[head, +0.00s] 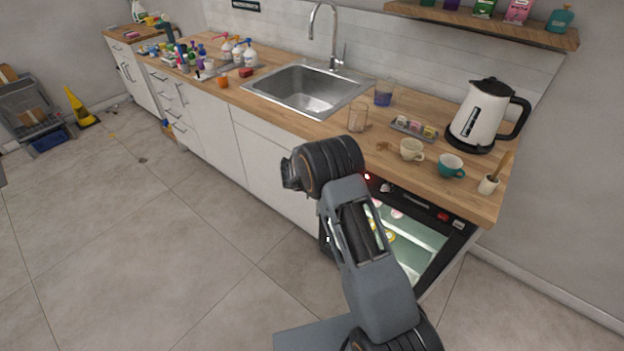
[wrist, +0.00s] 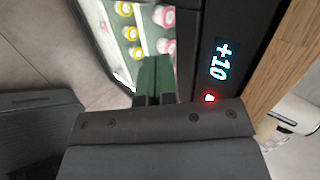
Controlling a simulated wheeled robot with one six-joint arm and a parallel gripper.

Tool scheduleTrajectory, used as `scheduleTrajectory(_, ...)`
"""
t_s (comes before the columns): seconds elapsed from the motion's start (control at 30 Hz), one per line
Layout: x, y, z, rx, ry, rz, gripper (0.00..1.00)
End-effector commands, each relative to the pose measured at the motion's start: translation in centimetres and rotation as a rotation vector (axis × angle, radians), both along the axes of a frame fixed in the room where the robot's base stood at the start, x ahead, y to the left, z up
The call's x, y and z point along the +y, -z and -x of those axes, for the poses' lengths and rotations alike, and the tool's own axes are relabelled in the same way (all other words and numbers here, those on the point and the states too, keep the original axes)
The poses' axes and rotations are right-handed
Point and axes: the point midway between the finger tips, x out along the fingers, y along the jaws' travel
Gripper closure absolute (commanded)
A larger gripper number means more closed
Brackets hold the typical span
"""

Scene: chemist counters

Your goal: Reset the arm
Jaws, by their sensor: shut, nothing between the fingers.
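My arm (head: 370,260) rises from the bottom of the head view and bends in front of the counter. In the wrist view my gripper (wrist: 154,98) is shut with nothing held. It is close to the front of a black under-counter cooler (head: 444,233), near its lit glass. My arm hides part of the cooler in the head view.
The wooden counter (head: 330,127) runs behind my arm. Near its front edge stand a clear glass (head: 357,118), a cream cup (head: 411,150), a teal cup (head: 450,166) and a white pot (head: 488,184). A kettle (head: 475,115) stands behind. The floor (head: 130,230) at left is mostly clear.

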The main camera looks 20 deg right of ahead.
Motion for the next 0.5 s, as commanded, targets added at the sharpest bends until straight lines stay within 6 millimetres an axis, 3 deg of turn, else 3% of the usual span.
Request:
scheduleTrajectory(0.2,1.3,-1.6,1.1,0.002,0.001,0.000,1.00)
scheduleTrajectory(0.5,2.1,-1.9,1.2,0.016,-0.038,-0.007,1.00)
